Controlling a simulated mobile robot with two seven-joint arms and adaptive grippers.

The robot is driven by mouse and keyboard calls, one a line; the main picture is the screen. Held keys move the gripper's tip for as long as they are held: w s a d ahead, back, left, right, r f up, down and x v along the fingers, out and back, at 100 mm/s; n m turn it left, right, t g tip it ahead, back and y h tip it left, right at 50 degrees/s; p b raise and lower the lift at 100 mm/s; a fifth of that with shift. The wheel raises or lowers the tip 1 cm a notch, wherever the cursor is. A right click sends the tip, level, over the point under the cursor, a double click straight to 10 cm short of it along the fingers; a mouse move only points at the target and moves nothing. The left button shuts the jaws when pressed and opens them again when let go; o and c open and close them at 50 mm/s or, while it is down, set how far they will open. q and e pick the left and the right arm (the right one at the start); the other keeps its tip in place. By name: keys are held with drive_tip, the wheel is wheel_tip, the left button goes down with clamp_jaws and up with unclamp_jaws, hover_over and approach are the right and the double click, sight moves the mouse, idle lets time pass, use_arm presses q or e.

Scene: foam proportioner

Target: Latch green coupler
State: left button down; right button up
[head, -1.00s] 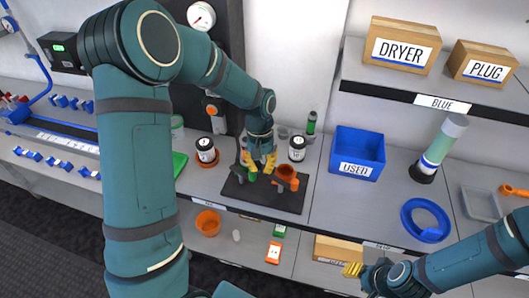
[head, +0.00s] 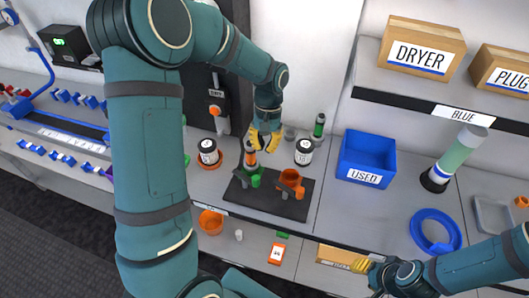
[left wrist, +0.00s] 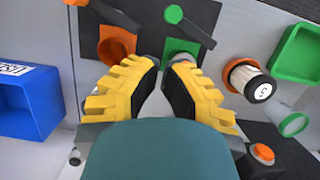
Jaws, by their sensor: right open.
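The green coupler (head: 256,179) sits on a dark plate (head: 270,203), beside an orange coupler (head: 290,181). A cylinder with an orange band (head: 250,157) stands at the green coupler; I cannot tell how it is seated. In the left wrist view the green coupler (left wrist: 182,47) lies just beyond my fingertips, partly hidden by them. A dark lever with a green knob (left wrist: 174,14) slants beside it. My left gripper (head: 266,142) is above the green coupler, open, with no object visible between its fingers. My right gripper (head: 363,266) is open, low at the right, away from the couplers.
Two white-labelled jars (head: 208,152) (head: 304,152) stand left and right behind the plate. A blue USED bin (head: 366,158) and a blue ring (head: 435,231) are to the right. A shelf with boxes (head: 422,47) overhangs the upper right.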

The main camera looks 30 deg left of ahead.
sight(257, 188)
use_arm(q)
drive_tip(key=x, duration=0.8)
drive_tip(key=shift+s+f+b, duration=0.1)
drive_tip(key=shift+f+b, duration=0.2)
drive_tip(key=shift+b, duration=0.1)
